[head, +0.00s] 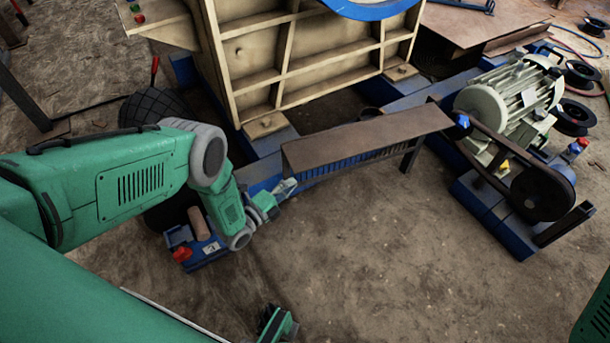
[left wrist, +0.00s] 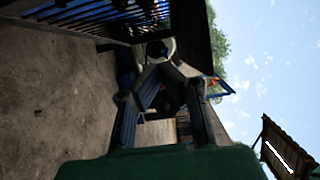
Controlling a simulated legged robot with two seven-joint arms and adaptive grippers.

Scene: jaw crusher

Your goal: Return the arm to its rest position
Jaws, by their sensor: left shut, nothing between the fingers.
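My green left arm comes in from the left in the head view. Its left gripper (head: 285,188) is over the left end of a brown metal guard and the blue frame. In the left wrist view the left gripper's fingers (left wrist: 160,72) lean together at their tips, shut and empty. Beyond the fingertips, part of the machine shows dark against the light. A green and black part at the bottom edge of the head view may belong to my right arm. Its fingers cannot be made out.
The cream crusher body (head: 300,62) stands behind the brown guard (head: 365,137). A blue base with a red knob (head: 182,254) lies below my left arm. Bare ground in the lower middle is clear.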

